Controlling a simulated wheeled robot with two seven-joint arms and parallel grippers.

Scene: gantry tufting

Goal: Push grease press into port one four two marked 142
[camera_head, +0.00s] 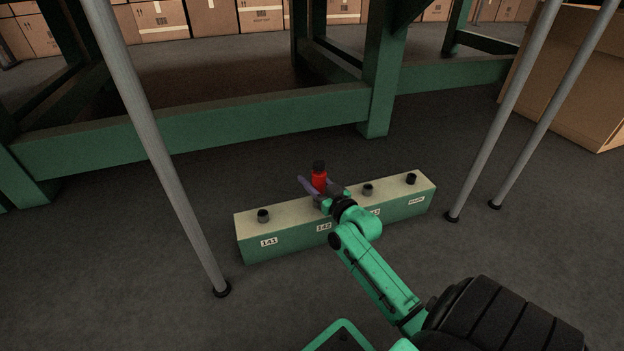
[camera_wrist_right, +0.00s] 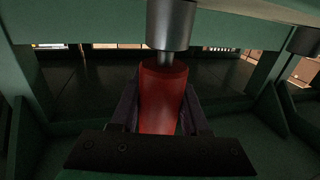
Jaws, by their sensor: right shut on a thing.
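The grease press (camera_head: 319,178) is a red cylinder with a dark top, upright above the port block (camera_head: 290,235). My right gripper (camera_head: 321,190) is shut on its red body, just behind the label 142 (camera_head: 323,227). The gripper and press hide port 142, so I cannot tell whether the press touches it or is in it. In the right wrist view, the red press (camera_wrist_right: 163,95) stands between the dark fingers (camera_wrist_right: 160,115). A grey metal cylinder (camera_wrist_right: 171,25) with a narrower neck meets its upper end. My left gripper is not in view.
Dark ports stand beside label 141 (camera_head: 263,215) and right of the gripper (camera_head: 367,189), with another at the block's right end (camera_head: 411,178). Grey poles (camera_head: 165,160) and (camera_head: 500,110) flank the block. A green frame (camera_head: 200,136) stands behind; a carton (camera_head: 575,85) is at right.

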